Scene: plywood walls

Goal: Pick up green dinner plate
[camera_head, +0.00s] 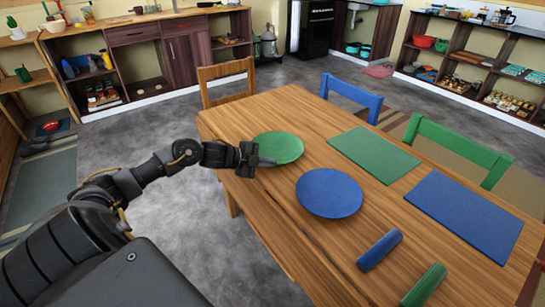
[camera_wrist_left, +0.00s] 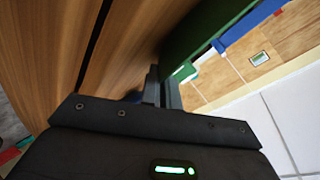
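The green dinner plate (camera_head: 283,146) is near the left edge of the wooden table (camera_head: 262,112). My left gripper (camera_head: 265,161) is at the plate's near-left rim. In the left wrist view its two fingers (camera_wrist_left: 162,88) are close together with a narrow gap, and the green plate (camera_wrist_left: 205,25) reaches up to the fingertips. The fingers look shut on the rim, though the contact itself is partly hidden. I cannot tell whether the plate is clear of the table. My right gripper is not in view.
A blue plate (camera_head: 330,193) lies close to the green one. Green (camera_head: 373,154) and blue (camera_head: 465,213) mats lie to the right, and blue (camera_head: 379,250) and green (camera_head: 424,286) rolls at the front. Wooden (camera_head: 226,82), blue (camera_head: 351,97) and green (camera_head: 458,147) chairs stand around the table.

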